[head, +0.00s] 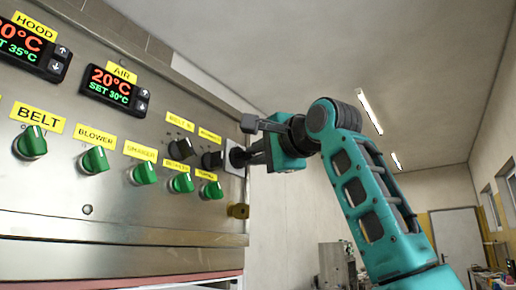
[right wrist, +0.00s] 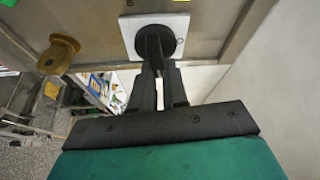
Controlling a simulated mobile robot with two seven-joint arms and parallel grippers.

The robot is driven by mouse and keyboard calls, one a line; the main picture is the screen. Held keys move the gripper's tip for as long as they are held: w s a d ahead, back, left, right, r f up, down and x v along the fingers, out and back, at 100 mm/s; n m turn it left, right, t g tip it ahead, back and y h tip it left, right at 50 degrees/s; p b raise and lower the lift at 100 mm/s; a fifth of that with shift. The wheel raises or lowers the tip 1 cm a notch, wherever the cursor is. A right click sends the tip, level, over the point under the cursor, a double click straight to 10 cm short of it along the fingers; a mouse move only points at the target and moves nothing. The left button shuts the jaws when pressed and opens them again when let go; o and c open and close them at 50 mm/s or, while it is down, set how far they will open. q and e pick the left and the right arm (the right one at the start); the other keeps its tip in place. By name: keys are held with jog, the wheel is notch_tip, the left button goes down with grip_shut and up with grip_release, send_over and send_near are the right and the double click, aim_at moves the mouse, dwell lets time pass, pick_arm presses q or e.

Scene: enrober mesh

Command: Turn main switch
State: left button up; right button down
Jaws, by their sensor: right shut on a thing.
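The main switch is a black round knob on a white square plate at the right end of the control panel. The switch's plate (head: 234,165) shows beside my right gripper in the head view, and the switch (right wrist: 155,37) shows at top centre in the right wrist view. My right gripper (right wrist: 158,70) is shut on the switch's handle, its two fingers reaching up to it. In the head view my right gripper (head: 250,155) partly hides the switch. My left gripper is not in view.
The steel panel (head: 60,190) carries several green knobs (head: 95,160), black knobs, yellow labels and two temperature displays (head: 118,85). A brass-coloured fitting (head: 238,211) sticks out just below the switch; it also shows in the right wrist view (right wrist: 58,54). Open room lies right of the panel.

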jog(key=shift+f+m+g+p, duration=0.1)
jog(key=shift+m+g+p, duration=0.3)
jog(key=shift+m, duration=0.6)
jog(key=c, duration=1.1)
grip_release()
jog(key=shift+c, duration=0.2)
jog(key=b+v, duration=0.4)
jog(key=v, duration=0.9)
jog(key=shift+a, duration=0.2)
